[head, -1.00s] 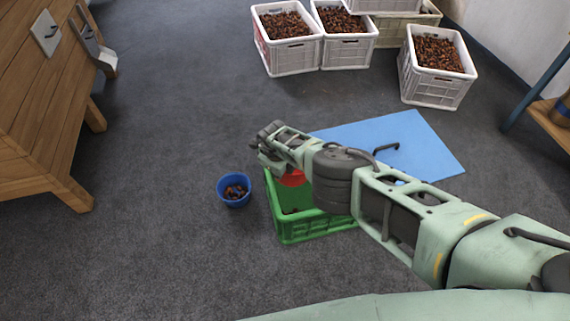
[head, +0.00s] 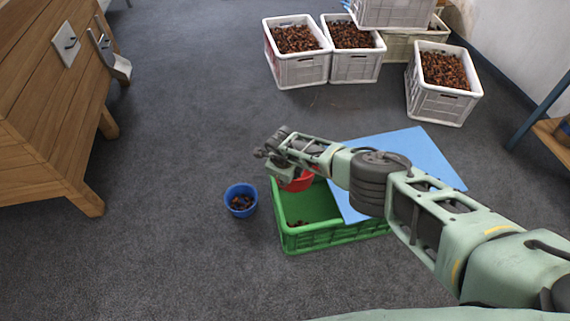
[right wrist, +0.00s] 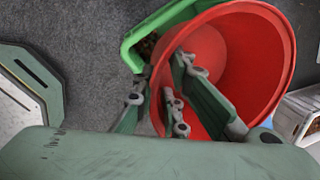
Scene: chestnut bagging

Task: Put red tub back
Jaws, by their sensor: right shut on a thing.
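The red tub (head: 303,180) is at the far left corner of the green crate (head: 335,237), partly hidden by my right arm. My right gripper (head: 277,160) is above the crate's far left corner and shut on the tub's wall. In the right wrist view, its fingers (right wrist: 185,105) are at the wall of the red tub (right wrist: 265,50), which opens toward the camera and looks empty inside. A corner of the green crate (right wrist: 135,45) shows behind the tub. The head view does not clearly show whether the tub touches the crate. My left gripper is not in view.
A blue tub (head: 241,212) with a few chestnuts stands left of the green crate. A blue sheet (head: 425,160) lies beyond and partly over the crate. White crates of chestnuts (head: 300,72) stand at the back. A wooden cabinet (head: 45,130) is at left. Carpet between is clear.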

